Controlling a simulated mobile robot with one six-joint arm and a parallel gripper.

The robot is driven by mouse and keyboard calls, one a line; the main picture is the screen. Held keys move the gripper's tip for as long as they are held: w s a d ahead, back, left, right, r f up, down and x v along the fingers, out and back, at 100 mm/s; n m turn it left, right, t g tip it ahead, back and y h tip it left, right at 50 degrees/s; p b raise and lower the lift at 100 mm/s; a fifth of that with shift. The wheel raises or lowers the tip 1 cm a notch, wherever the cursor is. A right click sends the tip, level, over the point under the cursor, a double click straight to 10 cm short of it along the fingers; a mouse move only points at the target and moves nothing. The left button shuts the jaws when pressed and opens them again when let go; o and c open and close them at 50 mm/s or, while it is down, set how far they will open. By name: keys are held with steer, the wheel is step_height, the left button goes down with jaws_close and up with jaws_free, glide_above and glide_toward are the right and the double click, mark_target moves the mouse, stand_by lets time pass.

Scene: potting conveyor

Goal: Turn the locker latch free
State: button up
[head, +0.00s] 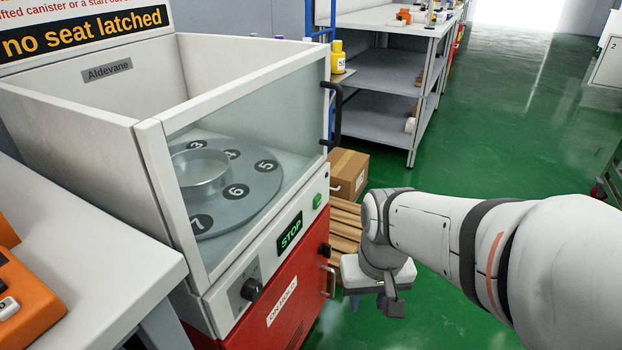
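The red locker (268,318) forms the lower front of the white machine, and its door looks closed. A white label reading "ON HOLD" (282,302) is on it. A small black knob (324,250), which looks like the latch, sits near the door's upper right edge. A metal pull handle (329,282) is just below it. My gripper (382,304) hangs low to the right of the handle, apart from it as far as I can see. Its fingers are mostly hidden under the wrist, so their opening does not show.
Above the locker are a black rotary knob (251,289), a STOP display (290,231) and a green button (317,200). A glass-fronted chamber holds a numbered turntable (247,200). A cardboard box (347,174) stands behind my wrist. Green floor (480,130) lies open at right.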

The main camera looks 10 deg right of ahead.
steer(key=a+f+m+g+y, duration=0.1)
steer(key=a+m+g, duration=0.1)
steer(key=a, duration=0.1)
steer(key=m+t+y+p, duration=0.6)
steer(key=m+t+y, duration=0.65)
steer(key=m, duration=1.05)
glide_toward(330, 252)
steer(key=w+g+y, duration=0.1)
steer(key=b+x, duration=0.1)
steer(key=x, duration=0.6)
steer(key=shift+w+f+b, duration=0.1)
steer(key=shift+f+b, duration=0.1)
steer(key=shift+b, duration=0.2)
steer(key=shift+w+a+r, duration=0.1)
steer(key=shift+w+a, duration=0.2)
steer(key=shift+c, duration=0.2)
